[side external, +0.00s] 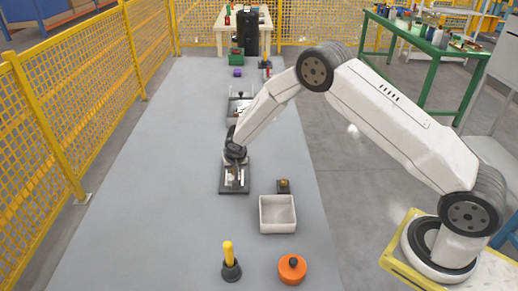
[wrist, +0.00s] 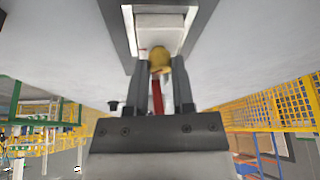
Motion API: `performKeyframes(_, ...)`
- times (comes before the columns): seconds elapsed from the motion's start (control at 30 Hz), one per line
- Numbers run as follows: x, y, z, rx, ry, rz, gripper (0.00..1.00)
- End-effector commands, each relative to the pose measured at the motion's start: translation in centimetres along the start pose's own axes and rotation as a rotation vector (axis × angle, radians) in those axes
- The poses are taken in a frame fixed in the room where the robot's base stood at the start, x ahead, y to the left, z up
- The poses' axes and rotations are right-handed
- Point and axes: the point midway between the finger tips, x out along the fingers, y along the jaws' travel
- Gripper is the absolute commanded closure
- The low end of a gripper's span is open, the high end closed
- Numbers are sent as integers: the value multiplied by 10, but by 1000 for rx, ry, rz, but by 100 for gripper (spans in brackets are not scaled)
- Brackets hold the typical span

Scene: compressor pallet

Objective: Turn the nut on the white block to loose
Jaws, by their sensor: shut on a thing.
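The white block (wrist: 163,22) sits in a dark frame at the top of the wrist view. In the side view its dark base plate (side external: 234,189) lies on the grey surface, with the block mostly hidden under my gripper. The brass-yellow nut (wrist: 159,60) is at the block's near edge in the wrist view. My gripper (wrist: 160,68) has its two dark fingers on either side of the nut, shut on it. In the side view my gripper (side external: 234,166) points down over the plate, and the nut cannot be made out there.
A white bin (side external: 277,228) and a small dark block with a brass top (side external: 283,186) stand right of the plate. An orange round part (side external: 292,270) and a yellow-handled tool (side external: 229,258) stand in front. Another fixture (side external: 238,107) is behind. The left surface is clear.

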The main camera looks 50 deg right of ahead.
Motion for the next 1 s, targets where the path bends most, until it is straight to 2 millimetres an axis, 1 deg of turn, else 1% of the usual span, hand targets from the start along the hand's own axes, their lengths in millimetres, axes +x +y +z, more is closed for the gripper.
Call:
performKeyframes(0.4,0,2,0,-165,-4,-69,100)
performKeyframes(1.0,1,4,-1,-357,-11,-149,100)
